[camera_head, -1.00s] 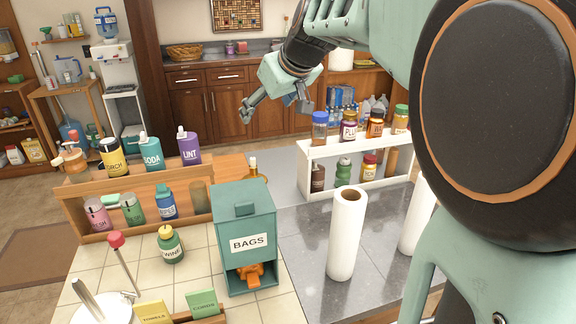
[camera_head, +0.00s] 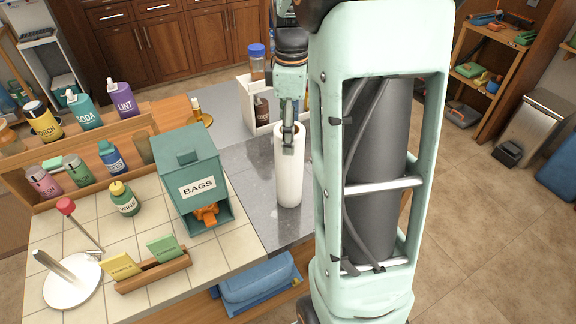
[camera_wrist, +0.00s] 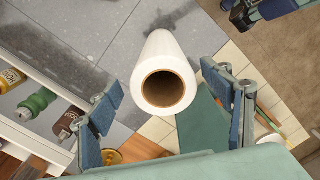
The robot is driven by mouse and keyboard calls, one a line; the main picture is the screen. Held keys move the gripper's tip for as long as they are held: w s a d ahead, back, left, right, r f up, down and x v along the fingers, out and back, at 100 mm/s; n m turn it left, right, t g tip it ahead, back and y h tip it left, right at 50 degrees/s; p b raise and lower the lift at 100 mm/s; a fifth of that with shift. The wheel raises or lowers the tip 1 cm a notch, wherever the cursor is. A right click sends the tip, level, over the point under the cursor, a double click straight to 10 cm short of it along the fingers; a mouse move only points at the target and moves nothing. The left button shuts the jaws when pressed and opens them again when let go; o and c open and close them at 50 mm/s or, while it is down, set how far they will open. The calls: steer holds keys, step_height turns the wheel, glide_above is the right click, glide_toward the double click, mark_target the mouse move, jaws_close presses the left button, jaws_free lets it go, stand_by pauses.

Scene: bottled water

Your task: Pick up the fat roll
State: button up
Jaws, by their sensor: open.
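A white paper roll (camera_head: 289,180) stands upright on the grey stone counter top. My gripper (camera_head: 289,132) is over the roll's upper end in the head view, pointing down. In the wrist view the same roll (camera_wrist: 165,52) is seen from above, with its brown core facing the camera. The open gripper (camera_wrist: 158,88) has one finger to each side of the roll, with gaps showing. I cannot tell how far the fingertips are from its top. Only one roll shows now, so its thickness cannot be compared.
A green BAGS box (camera_head: 192,180) stands close left of the roll. A white shelf with bottles (camera_head: 257,65) is behind it. My arm hides the counter's right part. Jars and a wooden rack (camera_head: 90,165) are farther left.

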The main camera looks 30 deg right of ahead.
mark_target(289, 168)
step_height(289, 168, down, 7)
steer(key=shift+a, duration=0.15)
steer(key=shift+s, duration=0.1)
steer(key=c, duration=1.7)
